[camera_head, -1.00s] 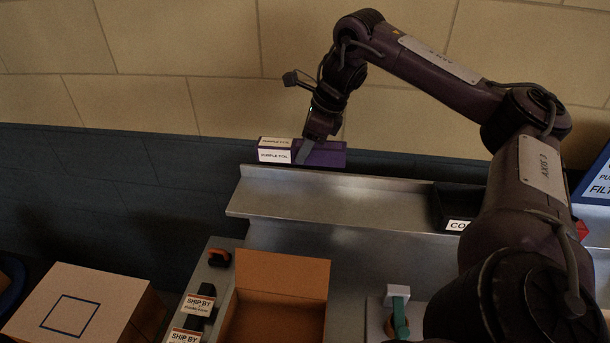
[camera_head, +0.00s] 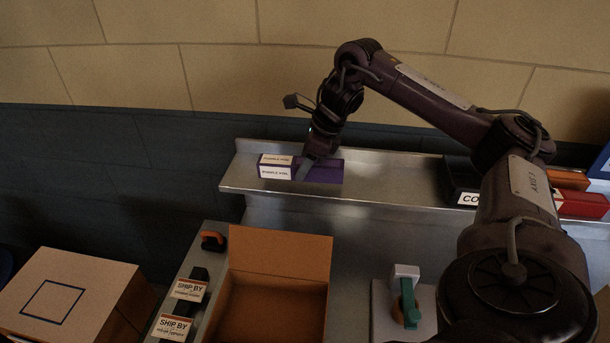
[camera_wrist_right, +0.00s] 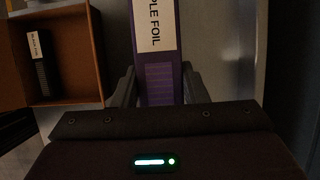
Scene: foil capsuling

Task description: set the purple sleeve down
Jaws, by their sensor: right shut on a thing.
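The purple sleeve (camera_head: 325,172) is a long purple box with a white "PURPLE FOIL" label at its left end. In the head view it is at the left end of the metal shelf (camera_head: 390,190), lying level; I cannot tell whether it touches the shelf surface. My right gripper (camera_head: 306,170) is shut on it from above, around its middle. In the right wrist view the sleeve (camera_wrist_right: 158,60) runs up between the two fingers of my gripper (camera_wrist_right: 158,92). My left gripper is not in view.
A black container (camera_head: 461,178) stands farther right on the shelf, by red (camera_head: 582,204) and orange boxes (camera_head: 566,179). Below are an open cardboard box (camera_head: 280,255), a green-handled device (camera_head: 408,300), "SHIP BY" labels (camera_head: 188,290) and a closed carton (camera_head: 70,290). The shelf middle is clear.

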